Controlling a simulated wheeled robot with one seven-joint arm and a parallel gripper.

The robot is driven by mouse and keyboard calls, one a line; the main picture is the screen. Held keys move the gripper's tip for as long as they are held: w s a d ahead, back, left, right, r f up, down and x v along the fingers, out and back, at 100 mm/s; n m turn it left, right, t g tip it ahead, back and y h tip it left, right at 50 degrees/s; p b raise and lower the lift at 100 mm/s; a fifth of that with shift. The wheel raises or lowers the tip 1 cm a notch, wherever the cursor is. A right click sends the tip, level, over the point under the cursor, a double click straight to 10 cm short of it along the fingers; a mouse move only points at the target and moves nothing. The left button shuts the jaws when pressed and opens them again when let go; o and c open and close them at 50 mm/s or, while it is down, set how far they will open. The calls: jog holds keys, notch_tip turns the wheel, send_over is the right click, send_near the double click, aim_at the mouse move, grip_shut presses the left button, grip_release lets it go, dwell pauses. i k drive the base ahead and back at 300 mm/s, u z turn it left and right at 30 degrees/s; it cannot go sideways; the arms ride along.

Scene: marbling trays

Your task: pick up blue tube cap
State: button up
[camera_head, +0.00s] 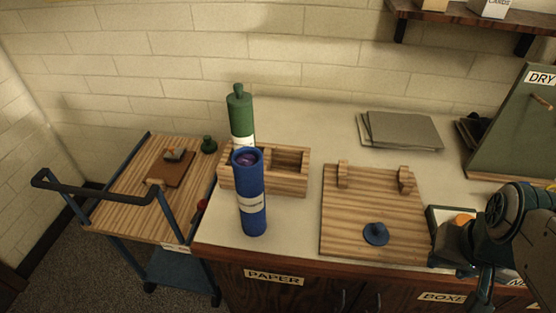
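The blue tube cap (376,233), a flat disc with a small raised knob, lies on the slatted wooden board (340,215) near its front edge. The blue tube (252,208) stands upright to the left, its top open, with purple inside and a pale label band. My gripper (485,278) is at the lower right, apart from the cap and to its right. My arm covers much of it, and its fingertips cannot be made out clearly.
A green capped tube (240,112) stands behind the blue one by a wooden divided box (293,184). Two wooden pegs stand on the board's back. Grey sheets (400,130) lie behind it. A green DRY panel (520,130) stands right. A trolley (130,205) is at left.

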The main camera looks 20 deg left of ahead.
aim_at(377, 235)
jog(key=u, duration=0.55)
jog(key=k, duration=1.2)
jog(key=u, duration=1)
jog(key=i, duration=1.1)
jog(key=z, duration=1.65)
